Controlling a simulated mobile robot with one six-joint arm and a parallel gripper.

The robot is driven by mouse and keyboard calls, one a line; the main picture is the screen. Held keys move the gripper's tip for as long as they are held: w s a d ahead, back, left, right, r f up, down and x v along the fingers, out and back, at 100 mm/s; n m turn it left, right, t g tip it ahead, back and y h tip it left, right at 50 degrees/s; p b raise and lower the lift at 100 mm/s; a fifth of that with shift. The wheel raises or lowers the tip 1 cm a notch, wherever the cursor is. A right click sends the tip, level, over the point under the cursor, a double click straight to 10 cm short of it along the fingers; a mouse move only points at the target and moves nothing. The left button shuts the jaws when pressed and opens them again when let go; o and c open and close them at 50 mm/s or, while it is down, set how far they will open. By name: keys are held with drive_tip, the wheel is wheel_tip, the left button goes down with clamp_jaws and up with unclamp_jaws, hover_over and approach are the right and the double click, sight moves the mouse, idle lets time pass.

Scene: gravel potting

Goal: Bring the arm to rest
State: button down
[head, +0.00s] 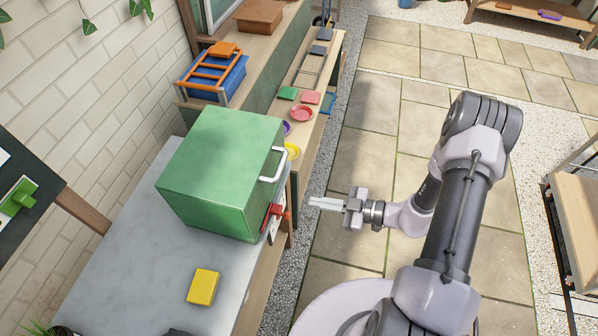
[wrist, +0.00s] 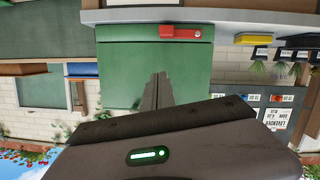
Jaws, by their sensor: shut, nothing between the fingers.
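My gripper (head: 316,203) is at the middle of the head view, over the paved floor. Its fingers are shut and empty, and they point left toward the bench. In the wrist view my gripper (wrist: 158,78) shows its two fingers together, in front of the green box. The arm is bent at the elbow, with its forearm low and level. The fingertips look apart from everything around them.
A green box (head: 218,165) with a white handle (head: 276,166) stands on the grey bench (head: 130,245), left of my gripper. A yellow block (head: 203,287) lies on the bench. Paving (head: 400,130) is clear beyond.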

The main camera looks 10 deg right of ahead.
drive_tip(key=s+a+r+n+g+h+b, duration=0.3)
drive_tip(key=r+n, duration=0.5)
drive_tip(key=n, duration=0.7)
drive_tip(key=s+a+r+n+g+h+b, duration=0.25)
drive_tip(key=s+r+n+g, duration=0.4)
drive_tip(key=n, duration=0.85)
drive_tip(key=s+d+r+n+t+h+b, duration=0.2)
drive_tip(key=s+r+n+t+h, duration=0.1)
drive_tip(key=n, duration=0.8)
drive_tip(key=s+d+r+n+t+h+b, duration=0.2)
drive_tip(key=r+n+t, duration=0.3)
drive_tip(key=n, duration=0.6)
drive_tip(key=shift+s+d+r+t+h, duration=0.15)
drive_tip(key=shift+s+r+t+h, duration=0.2)
drive_tip(key=shift+h, duration=0.2)
drive_tip(key=c, duration=2.1)
unclamp_jaws()
